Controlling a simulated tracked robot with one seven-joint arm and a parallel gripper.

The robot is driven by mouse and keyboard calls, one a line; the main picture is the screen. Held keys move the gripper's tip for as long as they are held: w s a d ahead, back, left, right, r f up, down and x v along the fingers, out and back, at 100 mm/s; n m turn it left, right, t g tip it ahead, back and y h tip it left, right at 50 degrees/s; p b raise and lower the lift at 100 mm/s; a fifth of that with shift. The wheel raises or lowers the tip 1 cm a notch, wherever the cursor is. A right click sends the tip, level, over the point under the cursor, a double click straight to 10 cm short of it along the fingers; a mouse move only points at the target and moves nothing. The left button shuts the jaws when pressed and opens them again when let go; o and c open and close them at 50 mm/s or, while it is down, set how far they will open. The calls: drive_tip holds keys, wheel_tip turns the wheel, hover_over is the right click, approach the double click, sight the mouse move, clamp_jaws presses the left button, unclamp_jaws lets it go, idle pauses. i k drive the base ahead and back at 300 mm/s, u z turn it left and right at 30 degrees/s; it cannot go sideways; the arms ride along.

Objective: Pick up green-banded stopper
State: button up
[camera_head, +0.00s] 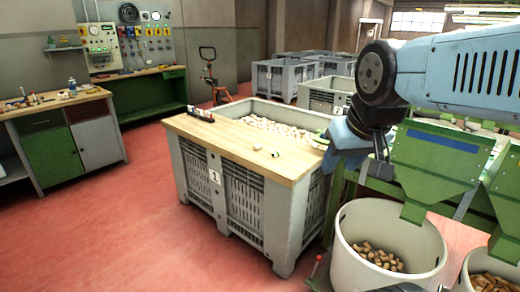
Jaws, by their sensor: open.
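Two small stoppers lie apart on the wooden board (228,140) across the crate's front. My gripper (330,163) is at the end of the blue arm, to the right of both stoppers, near the board's right end. It is open and apart from them. The arm's wrist hides part of the green machine behind it.
A dark rack with several small items (201,115) stands on the board's left part. The grey crate (213,187) holds many pale stoppers behind the board. A white bin (347,262) with corks stands at lower right, beside green machinery (430,165). The board's middle is mostly clear.

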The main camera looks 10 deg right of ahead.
sight(277, 154)
drive_tip(key=u, duration=0.25)
drive_tip(key=i, duration=0.9)
drive_tip(key=u, duration=0.4)
